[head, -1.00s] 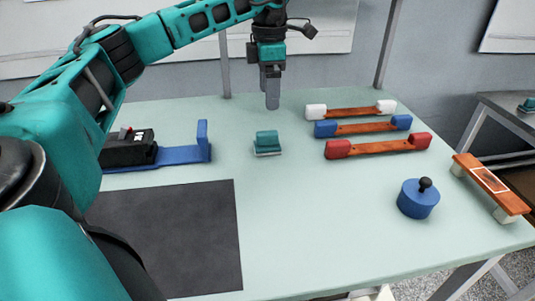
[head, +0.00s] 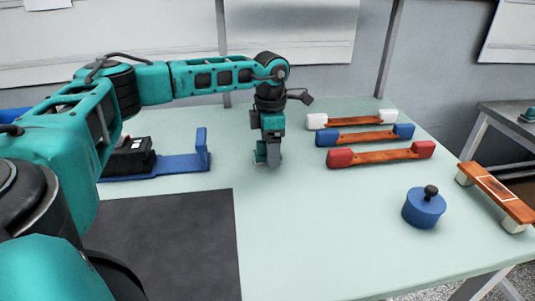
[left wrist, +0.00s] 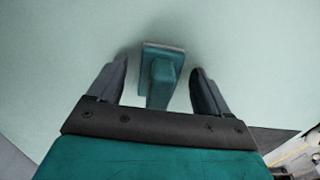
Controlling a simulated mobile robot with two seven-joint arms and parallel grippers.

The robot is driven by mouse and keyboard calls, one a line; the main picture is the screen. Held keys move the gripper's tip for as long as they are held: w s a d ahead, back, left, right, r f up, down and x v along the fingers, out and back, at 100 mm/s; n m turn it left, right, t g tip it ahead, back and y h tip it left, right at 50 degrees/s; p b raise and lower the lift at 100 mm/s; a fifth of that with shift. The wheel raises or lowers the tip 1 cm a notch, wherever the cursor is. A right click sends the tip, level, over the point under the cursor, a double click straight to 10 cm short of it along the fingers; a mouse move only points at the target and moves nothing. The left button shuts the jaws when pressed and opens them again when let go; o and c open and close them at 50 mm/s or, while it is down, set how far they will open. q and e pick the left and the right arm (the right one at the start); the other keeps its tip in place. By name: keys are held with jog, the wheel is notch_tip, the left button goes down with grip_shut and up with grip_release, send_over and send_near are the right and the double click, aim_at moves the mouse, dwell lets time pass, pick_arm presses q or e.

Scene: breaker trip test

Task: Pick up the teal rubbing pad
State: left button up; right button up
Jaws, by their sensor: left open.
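The teal rubbing pad (left wrist: 162,72) has a raised teal grip on a wider base and sits on the pale green table. In the left wrist view it lies between the two fingers of my left gripper (left wrist: 160,85), with a gap on both sides. In the head view my left gripper (head: 268,160) points down over the pad, and only a sliver of the pad (head: 259,153) shows at its left. The left gripper is open and holds nothing. My right gripper is not in view.
A black device on a blue bracket (head: 180,165) stands left of the gripper, behind a dark mat (head: 170,240). White-ended (head: 350,121), blue-ended (head: 365,135) and red-ended (head: 380,156) bars lie to the right. A blue knobbed weight (head: 423,210) and an orange-topped piece (head: 498,194) are at the right.

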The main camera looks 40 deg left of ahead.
pick_arm(q)
jog(key=shift+f, duration=0.25)
jog(key=c, duration=1.2)
